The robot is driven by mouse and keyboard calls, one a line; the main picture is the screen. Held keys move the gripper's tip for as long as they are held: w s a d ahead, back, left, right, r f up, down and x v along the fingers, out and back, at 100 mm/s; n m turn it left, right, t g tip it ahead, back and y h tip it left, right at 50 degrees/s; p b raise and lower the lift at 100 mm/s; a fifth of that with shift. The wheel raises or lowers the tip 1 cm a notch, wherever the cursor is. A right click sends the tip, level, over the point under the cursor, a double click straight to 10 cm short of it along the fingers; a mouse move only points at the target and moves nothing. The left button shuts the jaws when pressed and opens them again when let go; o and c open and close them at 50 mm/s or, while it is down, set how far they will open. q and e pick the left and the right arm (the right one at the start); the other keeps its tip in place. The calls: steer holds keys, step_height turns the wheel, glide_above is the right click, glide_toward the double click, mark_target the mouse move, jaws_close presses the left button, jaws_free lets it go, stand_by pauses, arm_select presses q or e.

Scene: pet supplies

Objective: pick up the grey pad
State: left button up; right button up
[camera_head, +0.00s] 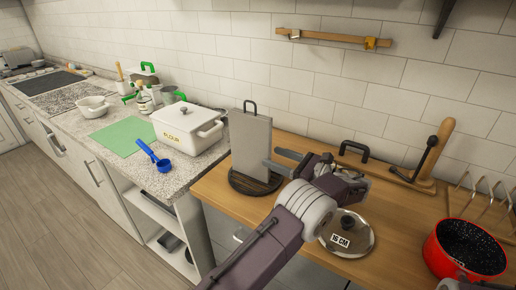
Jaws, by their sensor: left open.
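A flat grey slab (251,145) stands upright with a dark loop handle at its top; it is the nearest match to the grey pad in view. It stands on a dark round base (243,184) on the wooden counter. My left gripper (272,160) is open, its grey fingers pointing left at the slab's right edge. The fingertips overlap that edge in the picture; I cannot tell whether they touch it. The arm hides part of the counter beside the base. My right gripper is not in view.
A glass lid (346,234) lies on the wooden counter (385,195) beside my arm. A red pot (466,250) and a wire rack (484,200) stand at right. A white flour box (188,128), green mat (118,136) and blue scoop (153,155) are on the left counter.

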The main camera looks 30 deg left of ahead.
mark_target(251, 148)
arm_select(q)
steer(key=a, duration=0.4)
steer(key=shift+w+a+f, duration=0.1)
steer(key=shift+w+f, duration=0.1)
steer(key=shift+w, duration=0.05)
steer(key=a, duration=0.5)
steer(key=shift+w+a+r, duration=0.15)
steer(key=shift+w+a, duration=0.1)
steer(key=shift+a, duration=0.1)
steer(key=shift+d, duration=0.1)
jaws_close()
